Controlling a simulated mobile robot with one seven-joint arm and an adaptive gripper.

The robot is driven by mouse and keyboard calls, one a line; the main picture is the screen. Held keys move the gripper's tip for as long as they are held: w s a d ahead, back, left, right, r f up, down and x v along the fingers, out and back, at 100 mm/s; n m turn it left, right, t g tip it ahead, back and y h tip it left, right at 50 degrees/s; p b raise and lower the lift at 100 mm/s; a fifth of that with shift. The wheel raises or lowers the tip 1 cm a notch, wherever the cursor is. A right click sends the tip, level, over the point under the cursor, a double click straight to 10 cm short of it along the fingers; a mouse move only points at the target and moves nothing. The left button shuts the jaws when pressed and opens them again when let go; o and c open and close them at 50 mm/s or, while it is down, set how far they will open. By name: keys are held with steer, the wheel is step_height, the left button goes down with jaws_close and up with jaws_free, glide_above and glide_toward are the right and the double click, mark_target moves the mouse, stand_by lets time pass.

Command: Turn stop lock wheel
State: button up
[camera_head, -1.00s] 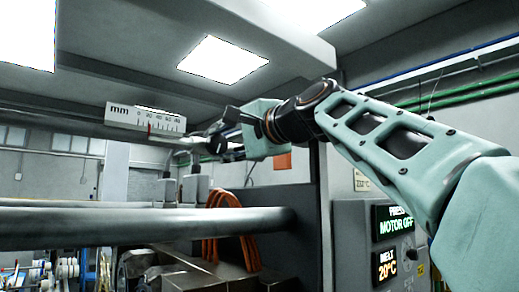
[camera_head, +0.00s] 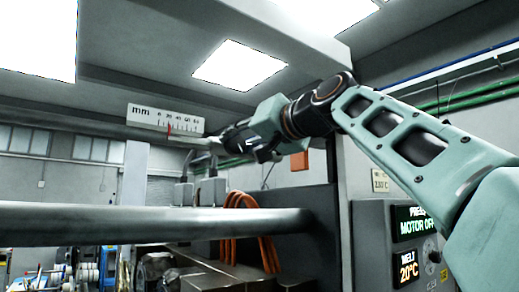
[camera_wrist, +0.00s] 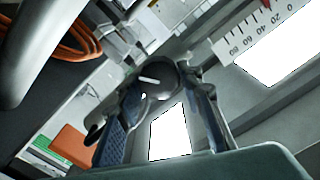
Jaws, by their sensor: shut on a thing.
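The stop lock wheel (camera_wrist: 162,76) is a dark grey round knob with a short white mark on its face, seen in the wrist view. My gripper (camera_wrist: 165,100) has its two blue-grey fingers on either side of the wheel and is shut on it. In the head view my gripper (camera_head: 226,146) reaches left to the end of a thin horizontal rod (camera_head: 150,134), where the wheel cannot be told apart. A white mm scale (camera_head: 165,118) with a red pointer (camera_head: 169,129) is just left of the gripper; the pointer stands near 20.
A thick grey bar (camera_head: 150,224) runs horizontally below the gripper. Orange cables (camera_head: 262,240) hang by the dark machine plate. A control panel (camera_head: 405,240) reading MOTOR OFF and 20°C stands at right, under my arm.

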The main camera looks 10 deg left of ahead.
steer(key=shift+n, duration=0.7)
steer(key=o, duration=1.2)
steer(key=shift+c, duration=0.2)
